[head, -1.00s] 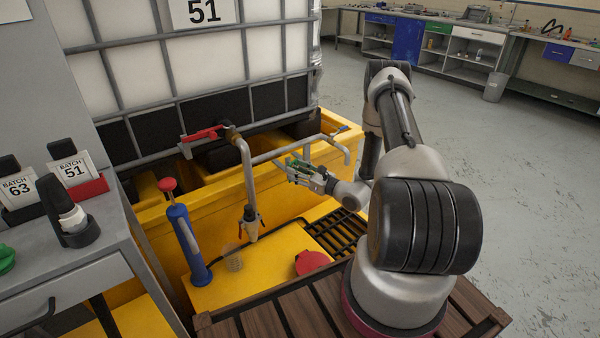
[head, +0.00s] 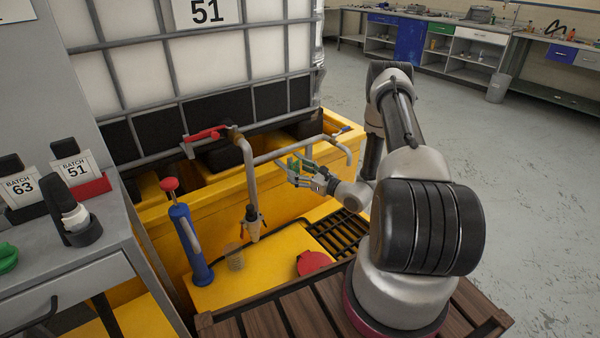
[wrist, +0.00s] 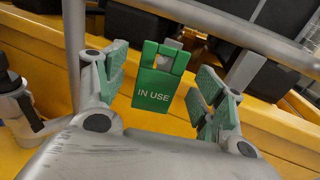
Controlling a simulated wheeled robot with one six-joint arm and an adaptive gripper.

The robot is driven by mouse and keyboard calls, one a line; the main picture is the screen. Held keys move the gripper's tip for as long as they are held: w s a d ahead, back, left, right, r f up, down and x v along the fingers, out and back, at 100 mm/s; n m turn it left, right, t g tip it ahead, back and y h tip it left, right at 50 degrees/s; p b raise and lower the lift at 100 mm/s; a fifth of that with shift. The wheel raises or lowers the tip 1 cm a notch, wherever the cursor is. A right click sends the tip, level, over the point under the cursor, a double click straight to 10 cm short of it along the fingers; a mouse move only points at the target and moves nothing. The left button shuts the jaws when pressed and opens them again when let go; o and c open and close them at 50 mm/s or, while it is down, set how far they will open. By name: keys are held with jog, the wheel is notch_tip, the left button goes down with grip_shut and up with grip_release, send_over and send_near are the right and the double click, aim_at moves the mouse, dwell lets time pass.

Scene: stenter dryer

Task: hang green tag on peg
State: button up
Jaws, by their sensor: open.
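The green tag (wrist: 153,92) reads IN USE and shows in the wrist view, hanging upright with a square opening near its top. A small grey piece, which looks like the peg (wrist: 171,43), shows at the tag's top edge and through the opening. My gripper (wrist: 162,66) is open, with its green-padded fingers on either side of the tag and visible gaps between. In the head view my gripper (head: 308,173) is beside the pipework, with the tag (head: 293,165) small at its fingers. How far the tag sits on the peg is hard to tell.
Grey pipes (head: 247,170) with a red-handled valve (head: 205,134) run close to my gripper. Behind is the yellow bund (head: 160,222) under the caged tank. A blue pump (head: 190,245) and a red round object (head: 312,262) stand below. Open floor lies right.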

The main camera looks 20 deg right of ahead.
jog(key=v, duration=1.2)
jog(key=s+a+f+n+g+y, duration=0.1)
jog(key=s+a+n+g+y, duration=0.3)
jog(key=s+a, duration=0.35)
jog(key=s+a+r+n+g+y, duration=0.1)
jog(key=s+r+n+g+y, duration=0.1)
jog(key=s+r+n+g, duration=0.7)
jog(key=s+d+r+n+g+h, duration=0.3)
jog(key=s+r+n+h, duration=0.25)
jog(key=r, duration=0.25)
jog(key=s+d+r+n+g+h, duration=0.2)
jog(key=s+r+n+h, duration=0.3)
jog(key=r, duration=0.3)
jog(key=a+r+n+t+h, duration=0.3)
jog(key=r+n+t, duration=0.3)
jog(key=r, duration=0.8)
jog(key=shift+a+r+n, duration=0.25)
jog(key=shift+a+n, duration=0.15)
jog(key=shift+n, duration=0.25)
